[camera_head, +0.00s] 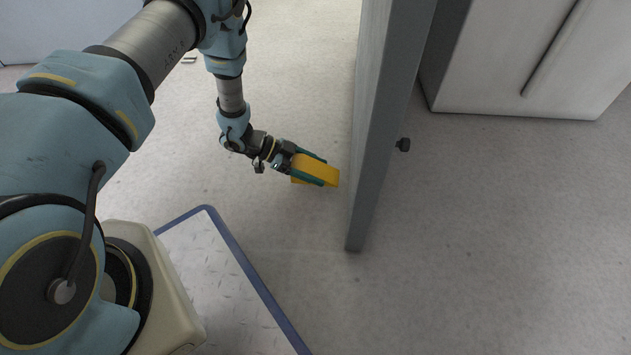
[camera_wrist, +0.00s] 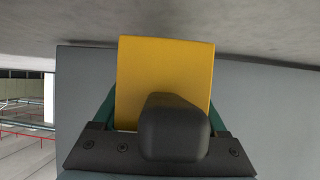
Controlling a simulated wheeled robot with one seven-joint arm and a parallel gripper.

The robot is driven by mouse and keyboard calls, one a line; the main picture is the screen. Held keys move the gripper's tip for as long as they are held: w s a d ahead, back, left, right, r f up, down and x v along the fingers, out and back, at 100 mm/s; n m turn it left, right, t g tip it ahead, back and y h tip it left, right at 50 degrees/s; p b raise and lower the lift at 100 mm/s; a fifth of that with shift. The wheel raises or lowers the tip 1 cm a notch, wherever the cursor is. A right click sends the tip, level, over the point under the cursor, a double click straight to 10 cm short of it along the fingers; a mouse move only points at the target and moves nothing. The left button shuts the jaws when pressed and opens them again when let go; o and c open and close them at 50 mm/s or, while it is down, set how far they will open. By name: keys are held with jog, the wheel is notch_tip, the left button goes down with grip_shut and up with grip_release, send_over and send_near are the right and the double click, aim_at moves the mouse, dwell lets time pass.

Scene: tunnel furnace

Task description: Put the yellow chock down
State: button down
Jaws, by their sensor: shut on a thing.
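The yellow chock (camera_head: 316,169) is between the teal fingers of my gripper (camera_head: 318,171), which is shut on it. The chock is low, near the floor and just left of the grey door (camera_head: 372,130). I cannot tell whether it touches the floor or the door. In the wrist view the chock (camera_wrist: 165,75) fills the middle, between the fingers of my gripper (camera_wrist: 162,115), with the grey door face (camera_wrist: 85,90) behind it. A dark rounded part covers the chock's lower middle there.
A light grey cabinet (camera_head: 525,60) with a long handle stands at the upper right. The pale floor (camera_head: 480,230) is clear right of the door and around my gripper.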

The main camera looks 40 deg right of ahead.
jog(key=shift+f+b, duration=0.75)
jog(key=shift+f, duration=1.05)
jog(key=shift+f, duration=0.15)
grip_release()
